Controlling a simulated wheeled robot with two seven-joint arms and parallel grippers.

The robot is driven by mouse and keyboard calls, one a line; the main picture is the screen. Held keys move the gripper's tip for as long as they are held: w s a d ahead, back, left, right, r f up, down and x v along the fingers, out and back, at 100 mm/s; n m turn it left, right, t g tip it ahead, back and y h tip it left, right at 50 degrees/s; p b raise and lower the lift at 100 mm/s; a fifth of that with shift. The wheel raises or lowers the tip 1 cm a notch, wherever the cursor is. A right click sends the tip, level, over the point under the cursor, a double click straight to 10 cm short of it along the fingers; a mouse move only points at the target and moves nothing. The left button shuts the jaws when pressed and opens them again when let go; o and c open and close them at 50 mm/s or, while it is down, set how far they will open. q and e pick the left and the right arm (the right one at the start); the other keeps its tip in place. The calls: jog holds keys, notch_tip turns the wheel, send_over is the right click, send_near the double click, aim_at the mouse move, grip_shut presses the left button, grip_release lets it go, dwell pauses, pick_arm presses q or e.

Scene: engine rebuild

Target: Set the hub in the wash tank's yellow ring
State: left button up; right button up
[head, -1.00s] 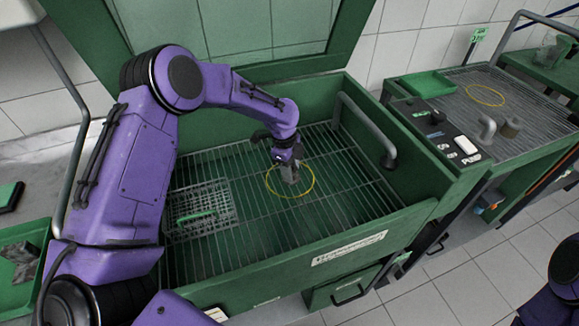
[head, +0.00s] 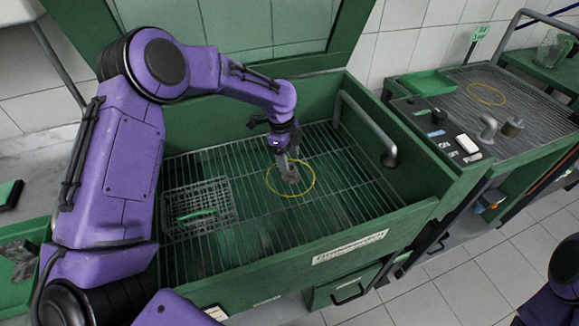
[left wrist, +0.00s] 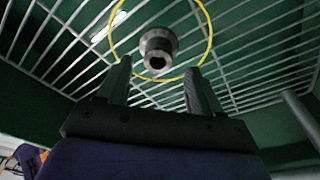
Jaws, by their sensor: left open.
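The hub (left wrist: 158,48), a grey metal part with a dark round bore, stands on the wire rack inside the yellow ring (left wrist: 115,46) in the left wrist view. In the head view the hub (head: 292,176) shows small, within the yellow ring (head: 268,187) of the green wash tank (head: 400,222). My left gripper (head: 284,163) is just behind and above the hub. In the left wrist view its two fingers (left wrist: 157,80) are spread apart, with the hub beyond their tips and nothing between them. My right gripper is not in view.
A wire basket (head: 199,208) with a green handle sits at the tank's left. A grey pipe (head: 368,128) arches over its right side. A second station (head: 486,94) with another yellow ring stands at the right. The rack's front right is clear.

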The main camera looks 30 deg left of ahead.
pick_arm(q)
notch_tip(320, 180, up, 8)
jog(key=a, duration=0.1)
jog(key=shift+f, duration=0.2)
jog(key=shift+s, duration=0.1)
dwell(1.0)
